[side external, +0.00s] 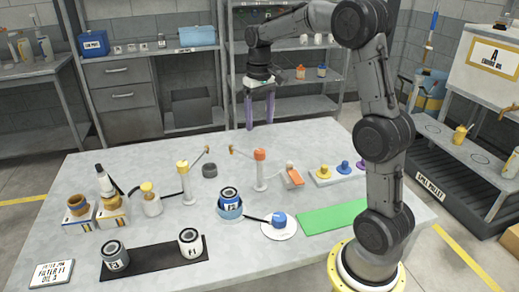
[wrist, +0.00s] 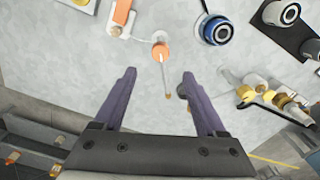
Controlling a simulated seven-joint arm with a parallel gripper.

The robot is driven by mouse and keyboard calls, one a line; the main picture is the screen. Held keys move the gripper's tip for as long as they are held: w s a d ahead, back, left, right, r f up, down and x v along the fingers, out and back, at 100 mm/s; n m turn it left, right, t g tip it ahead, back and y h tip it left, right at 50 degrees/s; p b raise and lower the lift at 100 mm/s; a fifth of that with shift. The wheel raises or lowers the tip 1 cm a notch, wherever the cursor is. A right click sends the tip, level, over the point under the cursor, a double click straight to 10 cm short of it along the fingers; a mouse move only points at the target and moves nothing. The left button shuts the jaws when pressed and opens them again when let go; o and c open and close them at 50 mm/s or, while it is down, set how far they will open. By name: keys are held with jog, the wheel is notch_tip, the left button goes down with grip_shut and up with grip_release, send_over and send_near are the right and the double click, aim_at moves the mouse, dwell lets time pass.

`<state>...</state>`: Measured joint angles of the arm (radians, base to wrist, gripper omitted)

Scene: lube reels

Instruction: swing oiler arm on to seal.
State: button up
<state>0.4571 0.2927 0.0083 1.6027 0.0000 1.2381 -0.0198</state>
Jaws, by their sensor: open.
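An oiler with an orange top (side external: 260,155) on a white post stands mid-table, its thin arm reaching up and left to an orange tip. A second oiler with a yellow top (side external: 182,166) stands to its left, its arm reaching up and right. A dark ring (side external: 209,170) lies between them; I cannot tell whether it is the seal. My gripper (side external: 259,124) is open and empty, fingers down, above the table's far edge. In the wrist view, the orange top (wrist: 160,51) and its thin arm (wrist: 167,82) show between and beyond the fingertips (wrist: 158,77), apart from both.
A blue-rimmed can (side external: 229,200) and a blue-topped piece on a white disc (side external: 279,221) stand nearer the front. Two cans stand on a black mat (side external: 150,262). A green mat (side external: 333,218) lies at right, with several coloured knobs (side external: 343,167) behind. The table's far middle is clear.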

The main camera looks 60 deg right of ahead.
aim_at(260, 150)
notch_tip(260, 150, down, 10)
jog(key=shift+f, duration=0.25)
jog(key=shift+c, duration=0.3)
grip_shut()
dwell(1.3)
